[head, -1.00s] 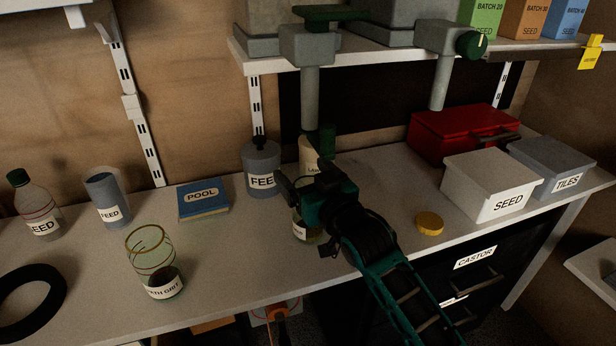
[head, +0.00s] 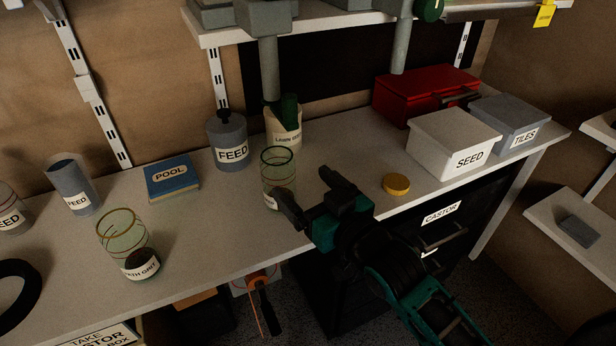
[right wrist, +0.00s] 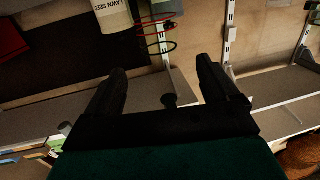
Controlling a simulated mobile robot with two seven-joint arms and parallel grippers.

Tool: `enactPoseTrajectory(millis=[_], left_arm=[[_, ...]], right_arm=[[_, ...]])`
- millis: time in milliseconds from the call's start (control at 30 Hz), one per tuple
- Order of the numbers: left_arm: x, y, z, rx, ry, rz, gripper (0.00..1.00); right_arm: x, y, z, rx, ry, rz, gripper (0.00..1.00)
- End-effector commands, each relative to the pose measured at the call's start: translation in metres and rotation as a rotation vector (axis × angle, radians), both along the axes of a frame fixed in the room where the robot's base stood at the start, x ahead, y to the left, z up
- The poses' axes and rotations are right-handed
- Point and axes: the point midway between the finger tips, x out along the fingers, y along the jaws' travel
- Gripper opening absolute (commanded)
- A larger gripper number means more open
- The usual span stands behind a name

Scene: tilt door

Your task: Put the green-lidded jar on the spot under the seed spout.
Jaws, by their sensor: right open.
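A clear glass jar (head: 278,180) with a dark green rim and a white label stands on the bench; I cannot make out a separate lid on it. A cream lawn seed container (head: 283,128) with something green in its top stands just behind it, below the left grey spout (head: 270,70). A second grey spout (head: 400,62) hangs at the right. My right gripper (head: 308,196) is open and empty, at the jar's front right. The right wrist view shows its fingers (right wrist: 165,95) apart with nothing between them. My left gripper is out of view.
A glass jar of grit (head: 125,240) stands left, beside a blue POOL box (head: 172,178) and a grey FEED canister (head: 228,142). A gold disc (head: 396,184), white SEED box (head: 453,143) and red box (head: 425,92) are on the right.

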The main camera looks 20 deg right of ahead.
Motion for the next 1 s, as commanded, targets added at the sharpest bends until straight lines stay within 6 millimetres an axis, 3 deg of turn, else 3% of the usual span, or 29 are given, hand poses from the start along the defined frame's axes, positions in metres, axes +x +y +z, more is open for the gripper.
enactPoseTrajectory(millis=[100,200,300,400,700,867,1000], left_arm=[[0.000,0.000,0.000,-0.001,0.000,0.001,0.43],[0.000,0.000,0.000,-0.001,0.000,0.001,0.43],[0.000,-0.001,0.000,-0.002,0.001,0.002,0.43],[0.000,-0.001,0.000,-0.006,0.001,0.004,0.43],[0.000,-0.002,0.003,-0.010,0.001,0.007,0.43],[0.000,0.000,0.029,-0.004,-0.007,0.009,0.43],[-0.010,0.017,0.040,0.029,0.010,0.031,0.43]], right_arm=[[-0.029,0.009,-0.069,-0.028,0.189,0.013,0.87],[-0.064,0.018,-0.124,-0.056,0.354,0.035,0.87],[-0.094,0.025,-0.162,-0.078,0.473,0.057,0.87],[-0.110,0.028,-0.179,-0.089,0.532,0.070,0.87],[-0.112,0.029,-0.180,-0.093,0.540,0.072,0.87],[-0.115,0.023,-0.160,-0.100,0.542,0.059,0.87],[-0.120,0.012,-0.140,-0.113,0.546,0.038,0.87]])
